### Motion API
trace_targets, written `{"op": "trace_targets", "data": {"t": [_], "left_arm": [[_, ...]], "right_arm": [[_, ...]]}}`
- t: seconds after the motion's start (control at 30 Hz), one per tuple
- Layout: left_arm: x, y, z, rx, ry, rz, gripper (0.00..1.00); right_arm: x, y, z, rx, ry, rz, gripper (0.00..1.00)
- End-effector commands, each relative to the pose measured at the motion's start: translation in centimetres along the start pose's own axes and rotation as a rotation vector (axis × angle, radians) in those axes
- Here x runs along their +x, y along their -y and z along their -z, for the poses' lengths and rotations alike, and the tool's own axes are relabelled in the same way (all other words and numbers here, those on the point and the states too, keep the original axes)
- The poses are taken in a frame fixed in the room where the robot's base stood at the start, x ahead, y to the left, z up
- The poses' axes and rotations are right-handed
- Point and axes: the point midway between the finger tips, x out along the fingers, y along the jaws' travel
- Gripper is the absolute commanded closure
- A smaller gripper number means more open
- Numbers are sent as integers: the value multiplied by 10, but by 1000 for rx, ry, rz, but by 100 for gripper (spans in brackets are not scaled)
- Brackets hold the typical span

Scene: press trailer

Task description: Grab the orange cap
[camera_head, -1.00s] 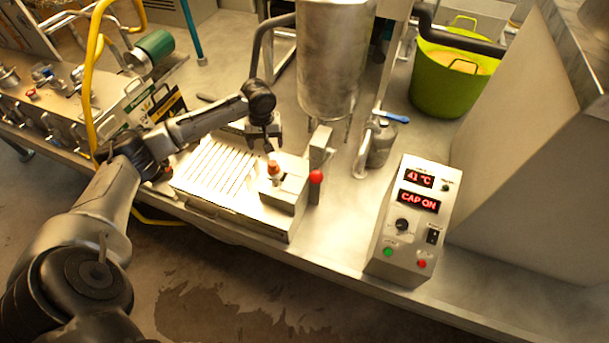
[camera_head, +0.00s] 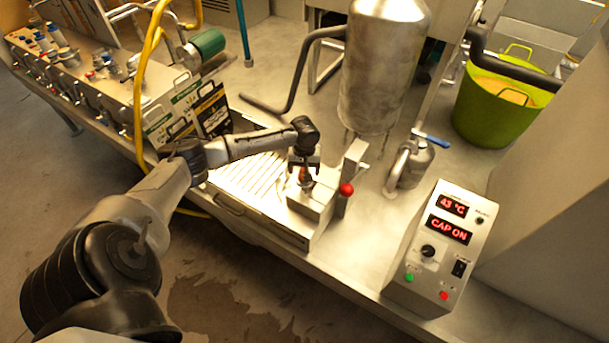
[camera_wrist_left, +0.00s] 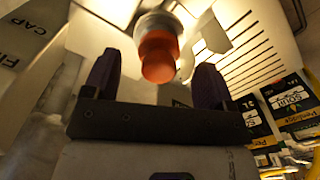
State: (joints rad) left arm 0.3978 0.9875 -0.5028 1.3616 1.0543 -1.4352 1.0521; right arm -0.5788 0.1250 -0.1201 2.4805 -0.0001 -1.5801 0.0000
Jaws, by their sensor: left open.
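The orange cap (camera_wrist_left: 158,56) shows in the left wrist view, on top of a pale round neck, between and just beyond the fingertips of my left gripper (camera_wrist_left: 155,80). In the head view the cap (camera_head: 305,173) is a small orange spot, partly hidden by the gripper. It sits at the small metal block (camera_head: 316,203) at the right end of the slatted tray. My left gripper (camera_head: 304,170) is open, with its fingers pointing down around the cap's place. I cannot tell whether either finger touches the cap. My right gripper is not in view.
A lever with a red ball (camera_head: 346,189) stands just right of the block. A control box (camera_head: 441,247) reads "43 °C" and "CAP ON". A steel tank (camera_head: 384,70) stands behind. A green tub (camera_head: 497,108) is at back right. A yellow hose (camera_head: 139,95) runs at left.

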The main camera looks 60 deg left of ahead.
Motion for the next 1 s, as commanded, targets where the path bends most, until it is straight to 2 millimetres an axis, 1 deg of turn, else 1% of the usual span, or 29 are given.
{"op": "trace_targets", "data": {"t": [0.1, 0.2, 0.3, 0.53, 1.0], "left_arm": [[15, -1, 0, -1, 0, 2, 22], [23, -1, 0, 1, -1, 0, 22], [26, -1, 0, 1, -2, 1, 22], [27, -1, 0, 1, -2, 0, 22], [27, -1, 0, 1, -2, 0, 67]], "right_arm": [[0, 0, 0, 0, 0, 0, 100], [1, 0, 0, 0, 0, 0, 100], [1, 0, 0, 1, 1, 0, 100], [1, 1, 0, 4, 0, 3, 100], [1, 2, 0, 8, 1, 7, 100]]}}
